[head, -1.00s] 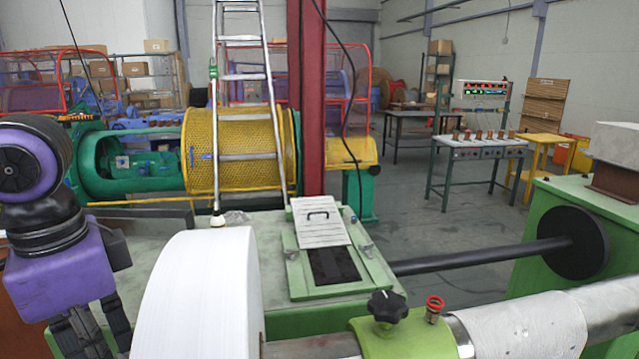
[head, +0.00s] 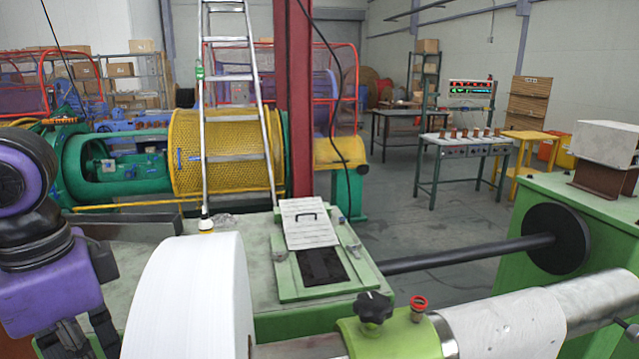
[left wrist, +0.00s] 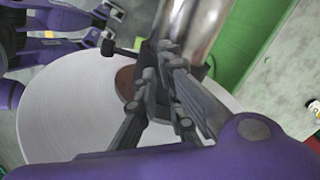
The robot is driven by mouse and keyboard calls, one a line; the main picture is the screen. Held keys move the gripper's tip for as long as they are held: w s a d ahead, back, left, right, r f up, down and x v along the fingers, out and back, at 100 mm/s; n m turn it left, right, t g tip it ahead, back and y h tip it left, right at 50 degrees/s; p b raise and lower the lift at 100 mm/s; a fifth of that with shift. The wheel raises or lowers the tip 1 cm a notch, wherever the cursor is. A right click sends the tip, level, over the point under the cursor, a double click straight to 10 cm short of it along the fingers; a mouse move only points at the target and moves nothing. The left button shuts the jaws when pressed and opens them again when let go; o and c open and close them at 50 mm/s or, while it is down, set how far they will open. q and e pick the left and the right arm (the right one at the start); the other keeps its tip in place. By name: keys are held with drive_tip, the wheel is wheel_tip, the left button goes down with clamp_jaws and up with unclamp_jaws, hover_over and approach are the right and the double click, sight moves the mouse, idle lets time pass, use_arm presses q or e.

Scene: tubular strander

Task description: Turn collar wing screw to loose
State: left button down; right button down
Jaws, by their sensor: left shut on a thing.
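My left gripper (left wrist: 165,55) shows in the left wrist view with its dark fingers closed in beside a shiny metal shaft (left wrist: 200,25). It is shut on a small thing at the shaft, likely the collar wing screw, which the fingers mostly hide. A short black handle (left wrist: 122,50) sticks out to the left of the fingers. In the head view my left gripper (head: 85,345) is at the lower left, beside the white reel (head: 190,295), its tips cut off by the frame.
A green clamp (head: 395,338) with a black star knob (head: 374,307) and a red-topped fitting (head: 418,304) sits right of the reel. A dark horizontal bar (head: 465,254) runs to a green housing (head: 590,210). A ladder (head: 235,118) stands behind.

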use_arm(q)
drive_tip(key=r, duration=0.5)
drive_tip(key=shift+s+r, duration=0.15)
drive_tip(key=shift+s, duration=0.2)
use_arm(e)
drive_tip(key=shift+s+a+f, duration=0.15)
drive_tip(key=shift+s+f, duration=0.1)
drive_tip(key=shift+f, duration=0.05)
use_arm(q)
drive_tip(key=shift+a, duration=0.1)
